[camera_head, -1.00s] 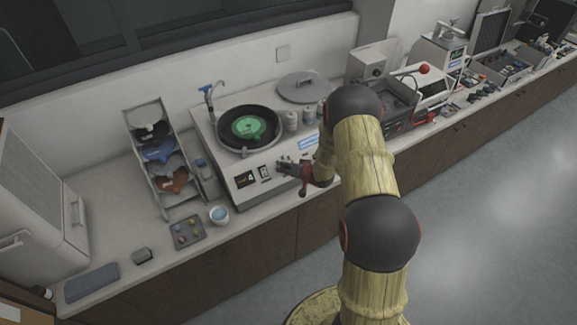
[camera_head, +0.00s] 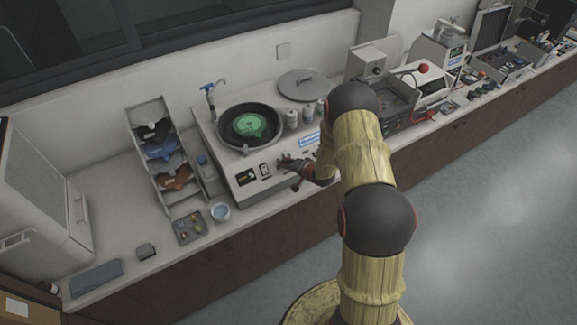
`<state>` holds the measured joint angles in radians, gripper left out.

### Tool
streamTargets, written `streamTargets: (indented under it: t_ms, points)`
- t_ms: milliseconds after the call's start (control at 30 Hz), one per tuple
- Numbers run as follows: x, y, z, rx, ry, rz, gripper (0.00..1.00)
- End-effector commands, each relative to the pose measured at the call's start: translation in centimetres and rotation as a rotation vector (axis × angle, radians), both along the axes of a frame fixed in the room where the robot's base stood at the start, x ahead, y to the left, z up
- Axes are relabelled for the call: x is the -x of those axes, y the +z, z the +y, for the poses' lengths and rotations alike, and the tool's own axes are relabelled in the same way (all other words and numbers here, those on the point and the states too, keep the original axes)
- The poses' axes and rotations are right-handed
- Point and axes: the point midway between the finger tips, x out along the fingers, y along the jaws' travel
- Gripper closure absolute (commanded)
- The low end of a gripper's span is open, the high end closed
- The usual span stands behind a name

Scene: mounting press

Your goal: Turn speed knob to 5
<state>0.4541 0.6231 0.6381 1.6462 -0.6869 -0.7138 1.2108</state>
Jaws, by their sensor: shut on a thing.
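The machine (camera_head: 228,164) with the green round disc (camera_head: 249,127) in its dark bowl stands on the bench. A dark display (camera_head: 246,177) and a small switch panel (camera_head: 265,170) sit on its sloped front. My gripper (camera_head: 283,161) is at the right part of this front panel, shut on the speed knob. The knob itself is hidden behind the fingers, so its setting cannot be read. The display's figures are too small to read.
A rack of coloured pieces (camera_head: 131,115), a grey tray with small knobs (camera_head: 190,227) and a cup (camera_head: 220,212) stand to the left. Bottles (camera_head: 292,118) and a lid (camera_head: 300,85) are behind. A press with a red ball handle (camera_head: 424,68) stands to the right.

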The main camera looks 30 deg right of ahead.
Motion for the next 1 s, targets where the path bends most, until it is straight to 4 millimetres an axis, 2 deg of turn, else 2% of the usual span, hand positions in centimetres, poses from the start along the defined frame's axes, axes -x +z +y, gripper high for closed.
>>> streamTargets:
  t_ms: [267, 300, 600, 1000]
  points:
    - [-0.05, 0.05, -0.08, 0.001, -0.001, -0.001, 1.0]
    - [-0.05, 0.05, -0.08, 0.001, -0.001, -0.001, 0.73]
    - [-0.02, 0.02, -0.04, 0.0, -0.001, -0.001, 0.56]
    - [0.48, 0.48, -0.11, 0.0, -0.001, -0.001, 0.56]
